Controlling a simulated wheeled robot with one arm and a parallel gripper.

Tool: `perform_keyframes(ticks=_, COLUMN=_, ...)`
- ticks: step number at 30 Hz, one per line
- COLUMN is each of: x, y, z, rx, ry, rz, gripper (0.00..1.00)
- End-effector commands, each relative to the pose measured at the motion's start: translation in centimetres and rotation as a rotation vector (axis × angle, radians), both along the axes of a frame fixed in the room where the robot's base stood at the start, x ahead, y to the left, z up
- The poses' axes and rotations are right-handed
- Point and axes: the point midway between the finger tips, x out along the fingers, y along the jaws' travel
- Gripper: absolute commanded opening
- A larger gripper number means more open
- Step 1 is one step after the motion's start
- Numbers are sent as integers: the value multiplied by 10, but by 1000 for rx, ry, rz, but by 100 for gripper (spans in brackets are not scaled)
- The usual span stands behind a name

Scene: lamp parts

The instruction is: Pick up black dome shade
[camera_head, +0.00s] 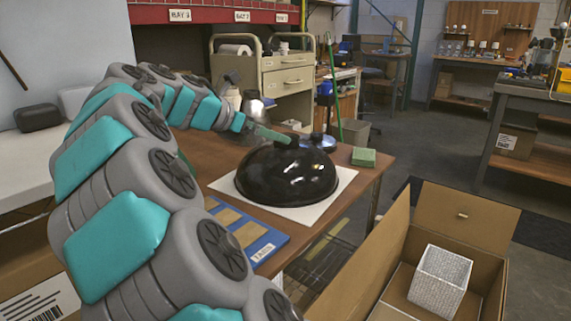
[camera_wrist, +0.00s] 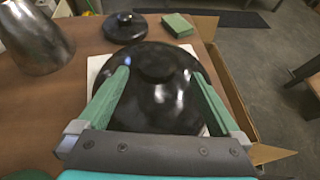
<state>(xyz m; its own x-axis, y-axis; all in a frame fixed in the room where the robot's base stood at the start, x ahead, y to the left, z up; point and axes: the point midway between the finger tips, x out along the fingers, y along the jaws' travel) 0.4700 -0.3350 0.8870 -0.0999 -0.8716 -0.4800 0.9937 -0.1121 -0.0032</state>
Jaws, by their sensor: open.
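The black dome shade (camera_head: 287,177) is glossy and sits rim down on a white square sheet (camera_head: 226,184) on the brown table. In the wrist view the dome (camera_wrist: 160,100) fills the middle, with a small raised knob on top. My gripper (camera_head: 284,138) is at the top of the dome in the head view. In the wrist view my gripper (camera_wrist: 158,66) is open, its two green fingers spread to either side of the knob, over the dome. Whether the fingers touch the shade I cannot tell.
A black round base (camera_wrist: 125,27) and a green block (camera_head: 363,157) lie behind the shade. A metal shade (camera_wrist: 35,38) stands at the left in the wrist view. A blue tray (camera_head: 262,244) lies in front. An open cardboard box (camera_head: 480,222) holding a white textured box (camera_head: 440,280) stands right.

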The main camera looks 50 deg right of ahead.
Motion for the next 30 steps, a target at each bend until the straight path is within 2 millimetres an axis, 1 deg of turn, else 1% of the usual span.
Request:
perform_keyframes(ticks=9, x=-1, y=-37, z=-18, rx=1, ry=0, rz=-3, gripper=100)
perform_keyframes(ticks=12, x=-2, y=-45, z=-22, rx=0, ry=0, rz=-1, gripper=100)
perform_keyframes(ticks=20, x=-1, y=-48, z=-23, rx=-1, ry=-3, rz=2, gripper=100)
perform_keyframes(ticks=21, x=-1, y=-48, z=-23, rx=-1, ry=-3, rz=2, gripper=99)
perform_keyframes(ticks=30, x=-1, y=-48, z=-23, rx=-1, ry=-3, rz=2, gripper=65)
